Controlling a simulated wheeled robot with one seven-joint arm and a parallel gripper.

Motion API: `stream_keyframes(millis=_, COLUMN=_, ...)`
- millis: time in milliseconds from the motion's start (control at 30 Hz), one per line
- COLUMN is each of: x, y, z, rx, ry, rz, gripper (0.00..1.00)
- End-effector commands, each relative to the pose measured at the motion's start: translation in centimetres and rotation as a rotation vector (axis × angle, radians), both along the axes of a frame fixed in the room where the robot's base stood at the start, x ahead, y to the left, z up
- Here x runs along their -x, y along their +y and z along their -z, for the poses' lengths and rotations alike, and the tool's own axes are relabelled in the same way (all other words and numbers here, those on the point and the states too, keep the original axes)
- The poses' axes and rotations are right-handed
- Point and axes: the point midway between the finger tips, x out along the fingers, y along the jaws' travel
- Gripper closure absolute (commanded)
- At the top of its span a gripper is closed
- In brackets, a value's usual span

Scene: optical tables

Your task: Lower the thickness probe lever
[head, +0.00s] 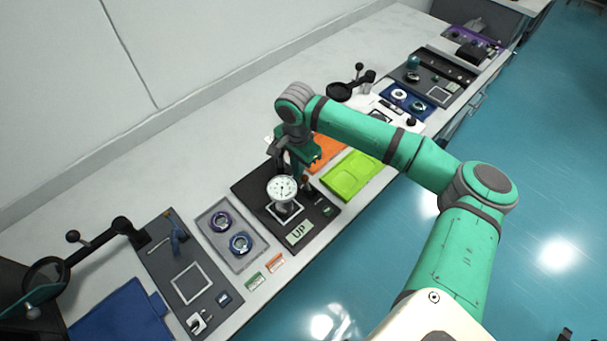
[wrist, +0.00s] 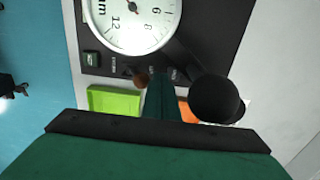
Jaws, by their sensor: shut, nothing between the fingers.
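The thickness probe has a round white dial (head: 283,188) on a black base plate (head: 246,186), with a pale sign reading "UP" at its front. The wrist view shows the dial (wrist: 132,18) large at the top. A black round knob (wrist: 213,98), apparently the lever's end, shows there right of my gripper (wrist: 162,88). My gripper is shut and empty, its green fingers pointing toward the plate. In the head view my gripper (head: 305,172) is just right of and behind the dial. My arm hides much of the lever there; I cannot tell whether they touch.
A lime green tray (head: 352,174) and an orange one (head: 327,150) lie right of the probe. A grey plate with two ringed parts (head: 232,252) lies left. Magnifiers on arms stand at the far left and behind. The bench's back strip is clear.

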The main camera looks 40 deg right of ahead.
Motion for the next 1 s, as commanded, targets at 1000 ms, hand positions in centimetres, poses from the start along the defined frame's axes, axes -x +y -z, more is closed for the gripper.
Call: stream_keyframes(millis=1000, x=2.7, y=-0.2, z=0.0, rx=-0.001, ry=0.001, rz=0.000, gripper=1.00)
